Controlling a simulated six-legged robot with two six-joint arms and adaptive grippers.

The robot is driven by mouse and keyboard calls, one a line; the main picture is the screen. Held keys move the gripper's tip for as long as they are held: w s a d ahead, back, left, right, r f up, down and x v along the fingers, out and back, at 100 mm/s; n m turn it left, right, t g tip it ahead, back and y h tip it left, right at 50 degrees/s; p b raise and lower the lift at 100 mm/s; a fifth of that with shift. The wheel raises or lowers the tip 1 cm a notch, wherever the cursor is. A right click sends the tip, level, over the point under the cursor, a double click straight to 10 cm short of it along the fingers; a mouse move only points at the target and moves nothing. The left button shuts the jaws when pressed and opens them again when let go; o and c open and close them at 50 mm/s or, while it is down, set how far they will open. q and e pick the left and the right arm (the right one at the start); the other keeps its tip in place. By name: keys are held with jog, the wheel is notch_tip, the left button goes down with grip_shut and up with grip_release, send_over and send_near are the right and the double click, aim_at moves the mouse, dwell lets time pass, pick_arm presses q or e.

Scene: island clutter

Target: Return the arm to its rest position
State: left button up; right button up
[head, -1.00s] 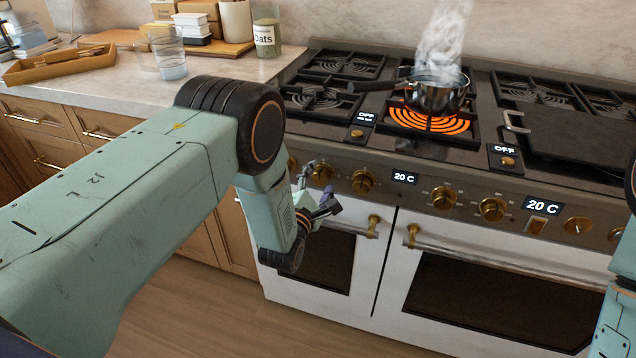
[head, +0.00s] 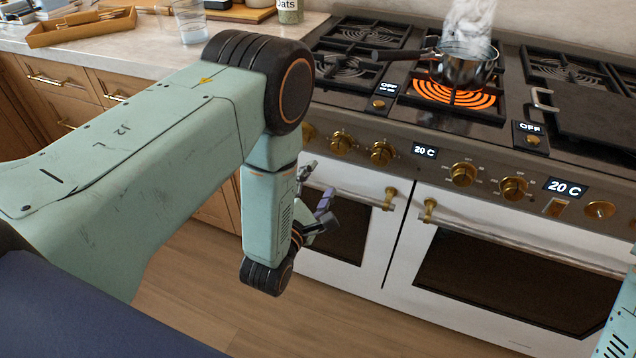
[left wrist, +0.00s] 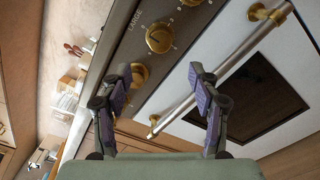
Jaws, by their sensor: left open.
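My left gripper (head: 318,205) hangs in front of the stove's left oven door in the head view, below the row of knobs. In the left wrist view its two fingers (left wrist: 158,100) are spread apart with nothing between them. Beyond them are the stove's knobs and the oven handle; I cannot tell how close the fingers are to the handle. My left arm (head: 150,150) reaches in from the left and bends down at the elbow. A part of my right arm (head: 620,320) shows at the right edge; its gripper is out of view.
The stove (head: 400,140) has a steaming pot (head: 465,68) on a glowing orange burner. A glass measuring jug (head: 188,22) and a wooden tray (head: 75,34) stand on the left counter. The wooden floor (head: 200,300) before the cabinets is clear.

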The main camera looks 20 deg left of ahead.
dwell(0.4)
pick_arm(q)
jog(key=s+a+f+m+g, duration=0.2)
jog(key=s+f+m+g, duration=0.7)
jog(key=s+f+m, duration=0.6)
jog(key=s+a+m+g, duration=0.1)
jog(key=s+m+g, duration=0.8)
jog(key=s, duration=1.1)
jog(key=shift+s+a+r, duration=0.15)
jog(key=shift+s+r, duration=0.1)
jog(key=shift+r, duration=0.2)
